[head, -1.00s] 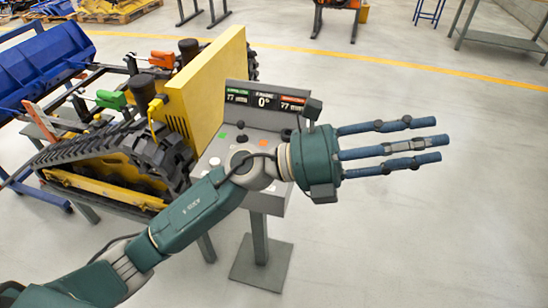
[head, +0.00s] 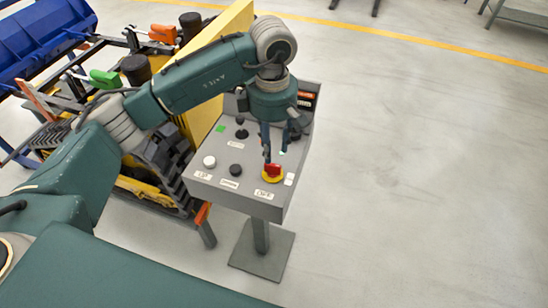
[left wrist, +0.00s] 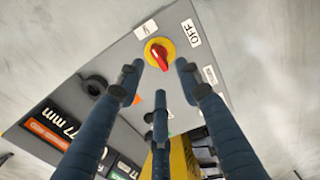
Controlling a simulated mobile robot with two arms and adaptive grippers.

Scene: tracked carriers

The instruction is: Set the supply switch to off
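The supply switch (head: 272,172) is a red rotary handle on a yellow disc, near the front right corner of a grey sloping control panel (head: 248,200). In the left wrist view the red handle (left wrist: 159,54) slants across its disc, with an OFF label (left wrist: 191,33) and another white label (left wrist: 146,29) beside it. Which label it points at I cannot tell. My left gripper (head: 277,146) points down above the switch. Its three fingers (left wrist: 160,80) are spread and empty, the tips apart from the handle. My right gripper is in neither view.
A white button (head: 209,161) and dark knobs (head: 241,133) sit on the panel left of the switch. The panel stands on a post with a square foot (head: 262,249). A yellow tracked carrier (head: 160,160) stands close on the left. Floor to the right is clear.

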